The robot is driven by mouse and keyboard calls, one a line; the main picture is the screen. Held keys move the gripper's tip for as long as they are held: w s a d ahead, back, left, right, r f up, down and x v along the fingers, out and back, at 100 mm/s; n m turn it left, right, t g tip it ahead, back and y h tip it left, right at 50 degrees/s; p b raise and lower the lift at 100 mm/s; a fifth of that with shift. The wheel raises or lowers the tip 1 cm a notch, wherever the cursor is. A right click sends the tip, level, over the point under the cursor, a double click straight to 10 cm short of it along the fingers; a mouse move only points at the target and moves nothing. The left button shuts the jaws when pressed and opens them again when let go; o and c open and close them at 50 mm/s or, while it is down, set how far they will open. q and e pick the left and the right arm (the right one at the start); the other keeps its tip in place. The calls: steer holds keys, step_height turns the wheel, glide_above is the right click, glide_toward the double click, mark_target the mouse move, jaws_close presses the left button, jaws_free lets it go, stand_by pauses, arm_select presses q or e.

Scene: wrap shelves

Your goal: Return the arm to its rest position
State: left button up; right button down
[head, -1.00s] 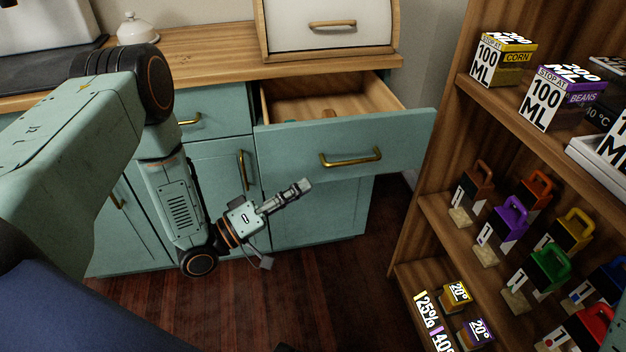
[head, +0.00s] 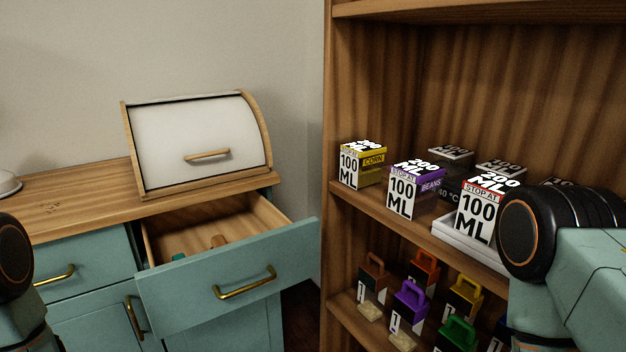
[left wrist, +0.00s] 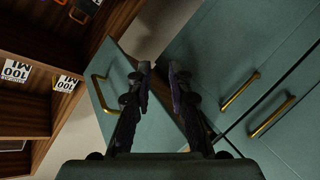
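In the left wrist view my left gripper (left wrist: 160,72) has its two fingers apart with a narrow gap between them and nothing held. Past its fingertips are the open drawer's teal front (left wrist: 120,95) and other teal cabinet fronts. In the head view only a dark joint and part of my left arm show at the left edge; that gripper is out of the picture. Part of my right arm shows at the right edge, in front of the shelf, and its gripper is out of view.
The teal drawer (head: 230,275) stands pulled out, with small items inside. A closed bread box (head: 200,140) sits on the wooden counter (head: 80,200). The wooden shelf (head: 333,230) at the right holds boxes, including a yellow corn box (head: 374,176), and several coloured lock-like items below.

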arm_select(q)
steer(key=s+d+f+m+g+y+p, duration=0.1)
steer(key=s+f+g+y, duration=0.1)
steer(key=s+f+g, duration=0.35)
steer(key=s+f+g+y, duration=0.2)
steer(key=s+f, duration=0.1)
steer(key=s, duration=0.5)
steer(key=s+r+m+g+y+p, duration=0.1)
steer(key=s+r+g, duration=0.1)
steer(key=s, duration=0.5)
steer(key=s+r+g+y+p, duration=0.1)
steer(key=s+r+g, duration=0.1)
steer(key=s, duration=0.6)
steer(key=shift+m+g+y, duration=0.4)
steer(key=shift+g, duration=0.45)
steer(key=shift+a, duration=0.15)
